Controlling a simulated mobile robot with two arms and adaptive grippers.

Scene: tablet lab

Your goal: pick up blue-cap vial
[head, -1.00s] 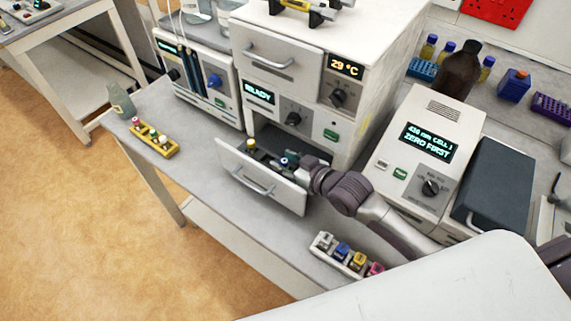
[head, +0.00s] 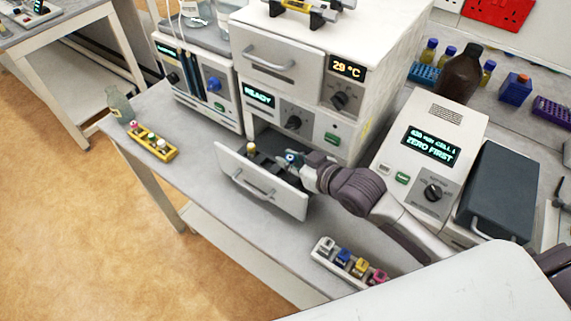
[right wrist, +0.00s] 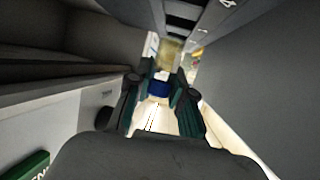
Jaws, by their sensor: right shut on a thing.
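The blue-cap vial (head: 291,157) is at the open drawer (head: 262,190) of the white oven-like unit. My right gripper (head: 298,160) reaches in from the right, shut on this vial near its cap. In the right wrist view the blue cap (right wrist: 158,89) sits between the two fingers (right wrist: 160,100); the lower part of the vial is hard to make out. A yellow-capped vial (head: 252,148) stands in the drawer to the left. My left gripper is not in view.
The drawer front stands close below my right gripper, with the cabinet (head: 290,85) behind. A rack of coloured-cap vials (head: 152,141) is at left, and a rack of coloured caps (head: 350,259) is at front right. A photometer (head: 430,150) stands right of the arm.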

